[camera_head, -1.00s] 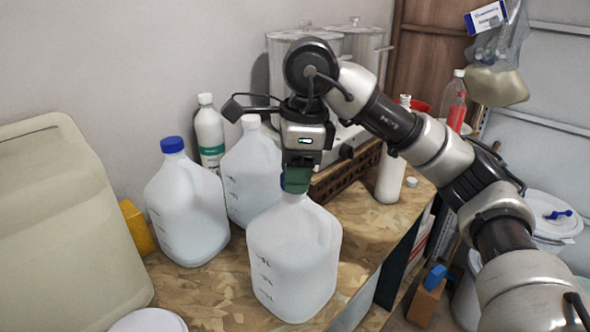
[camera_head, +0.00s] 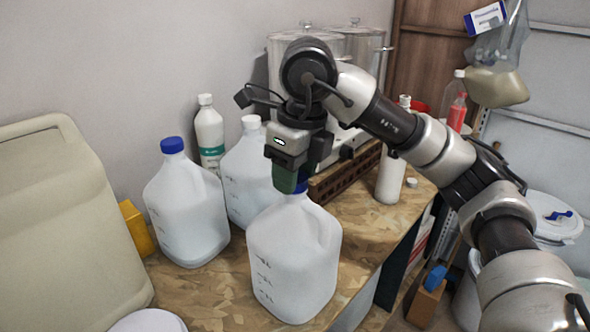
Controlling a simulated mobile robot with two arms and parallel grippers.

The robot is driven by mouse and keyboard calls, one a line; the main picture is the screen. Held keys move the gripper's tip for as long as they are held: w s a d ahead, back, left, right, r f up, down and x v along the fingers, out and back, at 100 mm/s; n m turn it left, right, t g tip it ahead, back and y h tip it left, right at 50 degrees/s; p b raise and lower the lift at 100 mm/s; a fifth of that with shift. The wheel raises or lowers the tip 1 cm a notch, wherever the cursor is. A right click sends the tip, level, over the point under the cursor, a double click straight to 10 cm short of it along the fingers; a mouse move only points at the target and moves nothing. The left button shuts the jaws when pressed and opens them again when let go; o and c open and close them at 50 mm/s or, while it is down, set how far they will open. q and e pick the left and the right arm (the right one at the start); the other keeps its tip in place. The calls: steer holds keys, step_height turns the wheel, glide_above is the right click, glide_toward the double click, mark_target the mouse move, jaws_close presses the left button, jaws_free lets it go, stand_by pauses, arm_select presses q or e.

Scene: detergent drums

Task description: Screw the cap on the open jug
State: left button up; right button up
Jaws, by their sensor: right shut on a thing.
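The front jug (camera_head: 292,262), white and translucent with volume marks, stands upright on the wooden worktop. My right gripper (camera_head: 288,182) points down over its neck, and its green fingers are shut on a blue cap (camera_head: 302,187). Only a bit of blue shows beside the fingers. The cap is at the jug's mouth; the fingers hide the thread and whether it sits level. A second jug (camera_head: 188,215) with a blue cap (camera_head: 172,145) stands to the left. A third jug (camera_head: 248,170) with a white cap stands behind. My left gripper is not in view.
A white bottle with a green label (camera_head: 210,135) stands by the wall. A white bottle (camera_head: 390,178) and a small white cap (camera_head: 411,183) are at the right. A large beige container (camera_head: 60,220) fills the left. Steel pots (camera_head: 350,50) stand behind my arm.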

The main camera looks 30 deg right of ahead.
steer(key=m, duration=0.3)
steer(key=shift+f, duration=0.15)
steer(key=m+p, duration=0.1)
steer(key=m, duration=0.2)
steer(key=shift+m+h, duration=0.3)
steer(key=shift+h, duration=0.1)
steer(key=o, duration=0.6)
steer(key=shift+a+m, duration=0.1)
steer(key=shift+m, duration=0.3)
steer(key=shift+c, duration=0.2)
steer(key=o, duration=0.9)
steer(key=shift+r, duration=0.2)
steer(key=shift+r+p, duration=3.7)
steer(key=shift+r, duration=0.25)
